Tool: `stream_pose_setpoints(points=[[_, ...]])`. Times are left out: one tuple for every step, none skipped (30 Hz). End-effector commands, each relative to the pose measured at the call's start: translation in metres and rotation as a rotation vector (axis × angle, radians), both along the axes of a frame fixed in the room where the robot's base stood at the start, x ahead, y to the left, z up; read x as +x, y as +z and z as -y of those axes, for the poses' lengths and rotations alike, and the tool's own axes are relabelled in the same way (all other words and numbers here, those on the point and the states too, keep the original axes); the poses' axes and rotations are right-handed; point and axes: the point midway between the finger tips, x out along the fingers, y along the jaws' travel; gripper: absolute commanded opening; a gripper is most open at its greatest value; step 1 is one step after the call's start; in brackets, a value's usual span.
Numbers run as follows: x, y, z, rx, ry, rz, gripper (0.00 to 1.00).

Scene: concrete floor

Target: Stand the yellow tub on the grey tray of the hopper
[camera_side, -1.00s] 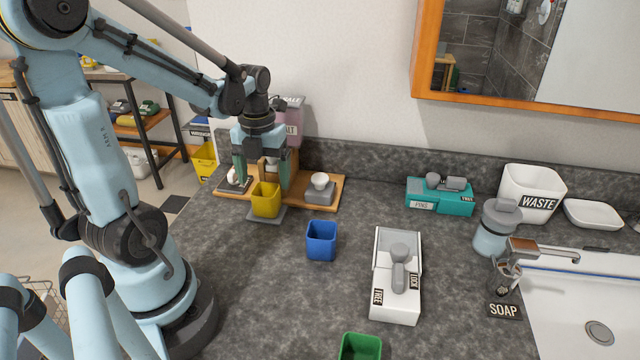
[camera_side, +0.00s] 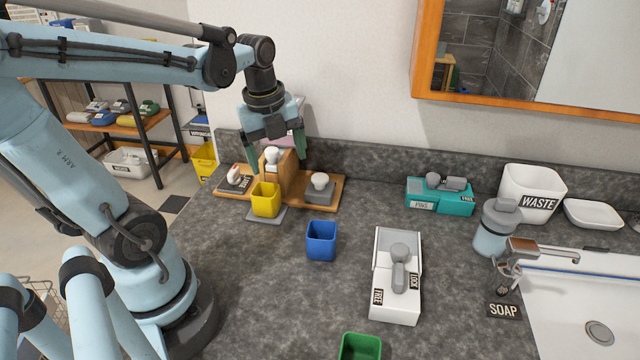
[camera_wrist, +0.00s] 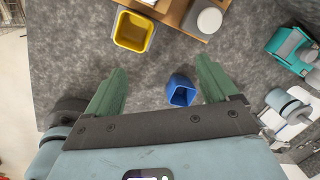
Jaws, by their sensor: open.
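The yellow tub (camera_side: 265,199) stands upright on the grey tray (camera_side: 254,217) at the front of the wooden hopper (camera_side: 331,186) in the side view. The tray's edge shows below the tub. In the wrist view the yellow tub (camera_wrist: 133,32) lies beyond the left fingertip, and its inside looks empty. My gripper (camera_side: 277,158) is open with nothing between its green fingers.
A blue tub (camera_side: 321,240) stands right of the tray, and a green tub (camera_side: 361,346) sits at the front edge. A white device (camera_side: 396,290) with a grey lever and a teal box (camera_side: 440,197) stand farther right. The counter between them is clear.

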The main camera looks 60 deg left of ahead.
Motion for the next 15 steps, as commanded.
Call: stream_pose_setpoints(points=[[0.002,0.0,0.008,-0.009,0.088,0.032,0.87],[0.003,0.0,0.013,-0.016,0.148,0.053,0.87],[0.005,0.0,0.018,-0.03,0.23,0.082,0.87],[0.006,0.0,0.022,-0.041,0.29,0.103,0.87],[0.007,0.0,0.026,-0.054,0.353,0.124,0.87],[0.008,0.0,0.032,-0.074,0.432,0.153,0.87],[0.009,0.0,0.036,-0.09,0.493,0.174,0.87],[0.01,0.0,0.041,-0.109,0.553,0.194,0.87],[0.011,0.0,0.046,-0.135,0.632,0.221,0.87],[0.012,0.0,0.05,-0.157,0.692,0.241,0.87],[0.013,0.0,0.054,-0.18,0.751,0.259,0.87],[0.014,0.0,0.06,-0.215,0.828,0.283,0.87],[0.014,0.0,0.064,-0.242,0.888,0.3,0.87],[0.015,0.0,0.069,-0.27,0.945,0.317,0.87],[0.015,0.0,0.074,-0.31,1.022,0.336,0.87]])
